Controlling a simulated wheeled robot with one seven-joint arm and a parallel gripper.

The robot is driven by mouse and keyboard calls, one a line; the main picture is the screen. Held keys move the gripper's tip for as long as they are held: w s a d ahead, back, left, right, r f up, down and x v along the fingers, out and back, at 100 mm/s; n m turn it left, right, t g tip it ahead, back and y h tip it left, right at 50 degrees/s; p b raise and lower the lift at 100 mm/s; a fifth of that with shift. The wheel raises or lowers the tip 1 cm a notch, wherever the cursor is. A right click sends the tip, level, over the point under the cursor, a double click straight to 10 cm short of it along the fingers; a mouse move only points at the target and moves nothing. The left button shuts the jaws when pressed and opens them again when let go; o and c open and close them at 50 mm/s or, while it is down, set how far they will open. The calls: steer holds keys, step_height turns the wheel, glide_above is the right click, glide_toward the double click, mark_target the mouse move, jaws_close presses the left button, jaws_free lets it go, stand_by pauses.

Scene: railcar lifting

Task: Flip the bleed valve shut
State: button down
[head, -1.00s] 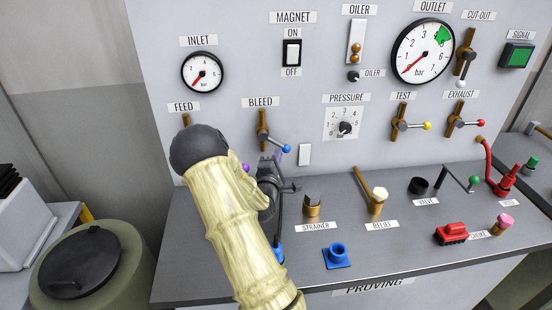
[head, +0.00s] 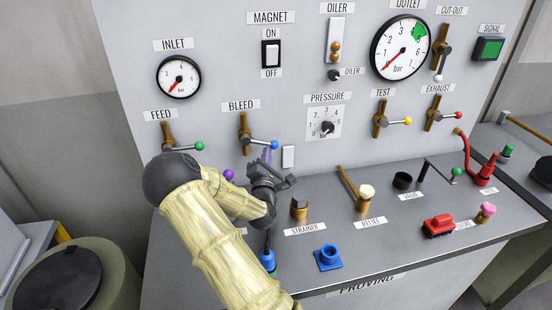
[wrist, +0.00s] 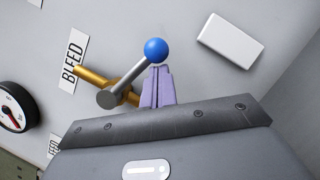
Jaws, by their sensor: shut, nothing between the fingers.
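The bleed valve (head: 244,137) is a brass body on the upright panel under the BLEED label. Its grey lever points right and slightly down to a blue knob (head: 274,145). In the wrist view the valve's brass body (wrist: 95,78), grey lever and blue knob (wrist: 155,50) show plainly. My gripper (head: 267,157) is shut and empty, just below the blue knob. In the wrist view its lilac fingertips (wrist: 157,72) are together right beside the knob; I cannot tell whether they touch it.
The feed valve (head: 168,142) with a green knob is to the left. A white plate (head: 288,157) sits on the panel just right of my gripper. A strainer (head: 299,209), blue fitting (head: 328,257) and relief valve (head: 365,196) stand on the bench.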

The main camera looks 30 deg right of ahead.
steer(key=shift+s+d+r+n+t+y+b, duration=0.1)
steer(key=shift+d+r+n+t+y, duration=0.2)
steer(key=shift+n, duration=0.45)
steer(key=shift+s+d+r+n+t+y+b, duration=0.15)
steer(key=shift+r+n+t, duration=0.25)
steer(key=shift+n, duration=0.3)
steer(key=shift+w+d+r+n+t+y+b, duration=0.1)
steer(key=shift+d+r+n+t+y, duration=0.1)
steer(key=shift+r+n, duration=0.4)
steer(key=shift+f, duration=0.2)
steer(key=shift+r, duration=0.1)
